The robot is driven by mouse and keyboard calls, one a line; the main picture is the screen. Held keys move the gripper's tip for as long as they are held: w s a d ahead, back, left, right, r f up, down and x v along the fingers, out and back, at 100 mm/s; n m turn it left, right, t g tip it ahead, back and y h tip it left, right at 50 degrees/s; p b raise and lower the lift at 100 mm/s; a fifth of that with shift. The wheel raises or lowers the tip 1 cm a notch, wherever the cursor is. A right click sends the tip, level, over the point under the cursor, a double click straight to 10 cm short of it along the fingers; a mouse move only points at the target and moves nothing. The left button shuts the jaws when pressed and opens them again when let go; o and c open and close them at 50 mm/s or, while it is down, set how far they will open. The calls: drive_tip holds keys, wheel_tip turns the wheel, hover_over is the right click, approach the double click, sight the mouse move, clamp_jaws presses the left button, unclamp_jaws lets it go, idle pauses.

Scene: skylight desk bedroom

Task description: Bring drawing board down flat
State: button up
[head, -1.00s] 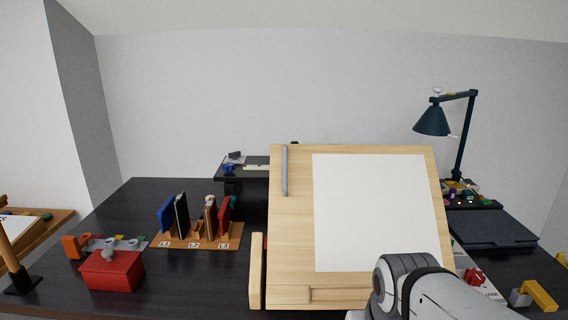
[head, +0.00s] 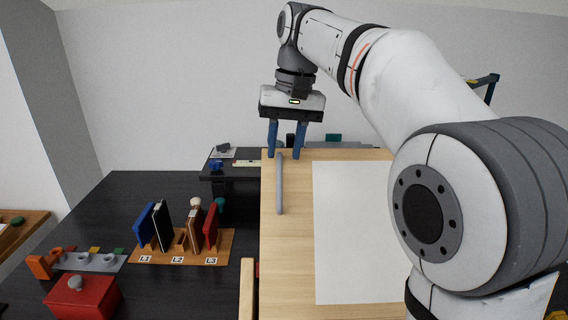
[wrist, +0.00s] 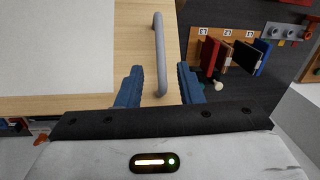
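The drawing board (head: 300,240) is light wood with a white sheet (head: 355,230) on it. Its face slopes up and away from me, with its top edge at the back. A grey bar handle (head: 280,185) runs along its left side; it also shows in the wrist view (wrist: 160,50). My gripper (head: 285,155) points down at the board's top left corner, near the handle's far end. In the wrist view its two blue fingers (wrist: 159,78) are open, one on each side of the handle's end. I cannot tell whether they touch it.
A wooden rack (head: 190,250) with several books stands left of the board. A red box (head: 83,298) is at the front left. A small raised shelf (head: 230,172) is behind. My arm hides most of the right side.

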sight(280, 172)
drive_tip(key=shift+w+a+f, duration=0.1)
drive_tip(key=shift+w+a, duration=0.05)
drive_tip(key=shift+a, duration=0.1)
drive_tip(key=shift+a+f+b, duration=0.15)
drive_tip(key=shift+f, duration=1.65)
drive_tip(key=shift+a+f+b, duration=0.15)
drive_tip(key=shift+f, duration=1.6)
clamp_jaws()
